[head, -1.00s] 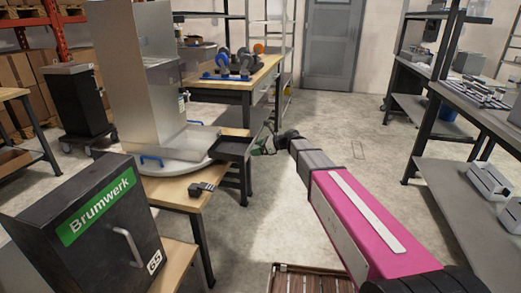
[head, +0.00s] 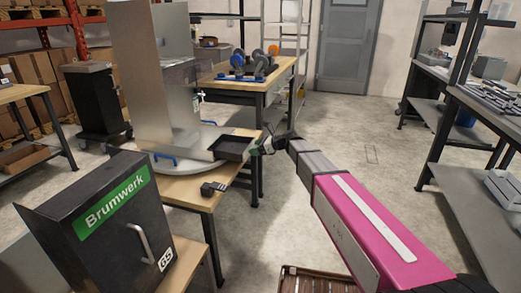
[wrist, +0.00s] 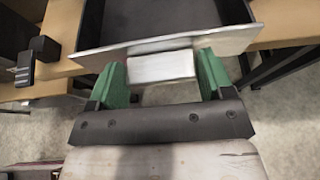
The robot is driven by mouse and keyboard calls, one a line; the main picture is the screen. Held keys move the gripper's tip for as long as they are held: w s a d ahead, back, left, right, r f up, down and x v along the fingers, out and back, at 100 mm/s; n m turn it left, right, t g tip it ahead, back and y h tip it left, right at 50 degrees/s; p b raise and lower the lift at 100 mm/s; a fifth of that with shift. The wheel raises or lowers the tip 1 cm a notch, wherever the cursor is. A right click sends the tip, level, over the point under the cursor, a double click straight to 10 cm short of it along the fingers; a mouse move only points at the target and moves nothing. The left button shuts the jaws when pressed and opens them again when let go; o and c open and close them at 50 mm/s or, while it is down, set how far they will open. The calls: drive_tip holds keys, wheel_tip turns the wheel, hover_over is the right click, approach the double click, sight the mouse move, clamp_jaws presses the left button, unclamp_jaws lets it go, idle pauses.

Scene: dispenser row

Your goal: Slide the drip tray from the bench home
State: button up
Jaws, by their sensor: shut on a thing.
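The drip tray (head: 236,149) is a dark shallow tray at the right edge of the wooden bench (head: 190,190). It lies beside the tall metal dispenser (head: 150,85) and its pale round base. In the wrist view the tray (wrist: 150,17) has a light metal front panel (wrist: 220,40) with a pale block-shaped grip (wrist: 161,67). My gripper (head: 260,147) is at the tray's right side. How far the tray reaches under the dispenser is not clear.
A small black object (head: 213,188) lies on the bench near the tray; it also shows in the wrist view (wrist: 38,62). A black Brumwerk box (head: 110,225) stands in front. Another bench (head: 255,82) is behind. The floor to the right (head: 350,150) is clear.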

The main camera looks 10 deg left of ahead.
sight(240, 151)
drive_tip(key=shift+w+a+f, duration=0.1)
drive_tip(key=shift+w+a, duration=0.1)
drive_tip(key=shift+a, duration=1.9)
drive_tip(key=shift+w+a+f, duration=0.1)
drive_tip(key=shift+w+a, duration=0.05)
drive_tip(key=shift+a, duration=1.9)
drive_tip(key=shift+f, duration=0.2)
